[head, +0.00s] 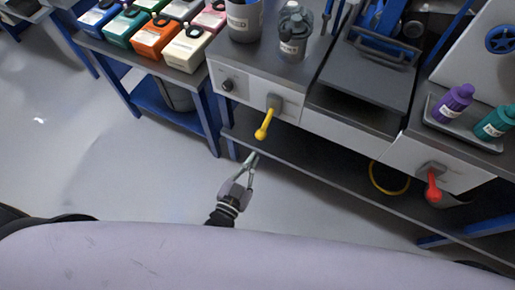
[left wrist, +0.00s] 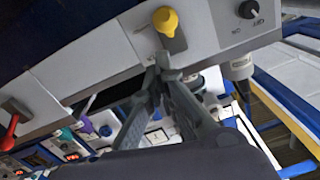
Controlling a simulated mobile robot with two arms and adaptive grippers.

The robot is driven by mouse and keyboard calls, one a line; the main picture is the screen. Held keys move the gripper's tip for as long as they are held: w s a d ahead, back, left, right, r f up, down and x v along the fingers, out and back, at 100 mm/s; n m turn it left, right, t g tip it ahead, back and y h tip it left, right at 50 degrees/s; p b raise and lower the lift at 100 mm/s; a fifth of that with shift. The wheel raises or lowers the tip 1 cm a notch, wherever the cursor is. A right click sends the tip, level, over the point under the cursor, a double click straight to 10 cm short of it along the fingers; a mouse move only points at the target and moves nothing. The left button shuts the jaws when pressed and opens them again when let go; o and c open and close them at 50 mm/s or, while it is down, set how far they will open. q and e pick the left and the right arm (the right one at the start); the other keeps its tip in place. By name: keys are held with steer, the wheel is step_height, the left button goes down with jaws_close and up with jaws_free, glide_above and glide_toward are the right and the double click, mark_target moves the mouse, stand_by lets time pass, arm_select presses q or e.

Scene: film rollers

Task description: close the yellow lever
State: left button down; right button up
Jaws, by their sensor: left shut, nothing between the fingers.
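The yellow lever (head: 264,125) is on a grey mount on the pale front panel of the bench. In the head view its handle points down and slightly left, with a rounded yellow end. My left gripper (head: 251,158) is below the lever and a little left of it, fingers pointing up toward the bench, shut and empty. In the left wrist view, the lever's yellow end (left wrist: 166,22) is just above the shut left fingertips (left wrist: 165,68). A small gap shows between them. My right gripper is not in view.
A black knob (head: 227,85) sits left of the lever on the panel. A red lever (head: 433,186) and a yellow ring (head: 389,178) are farther right. A lower shelf (head: 310,160) runs under the bench. The floor to the left is clear.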

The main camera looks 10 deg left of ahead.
arm_select(q)
steer(key=s+f, duration=0.1)
steer(key=s+a, duration=0.1)
steer(key=s, duration=0.1)
steer(key=s+f, duration=0.1)
steer(key=shift+s+a+f+b, duration=0.2)
steer(key=shift+a+f+b, duration=0.1)
steer(key=shift+b, duration=0.1)
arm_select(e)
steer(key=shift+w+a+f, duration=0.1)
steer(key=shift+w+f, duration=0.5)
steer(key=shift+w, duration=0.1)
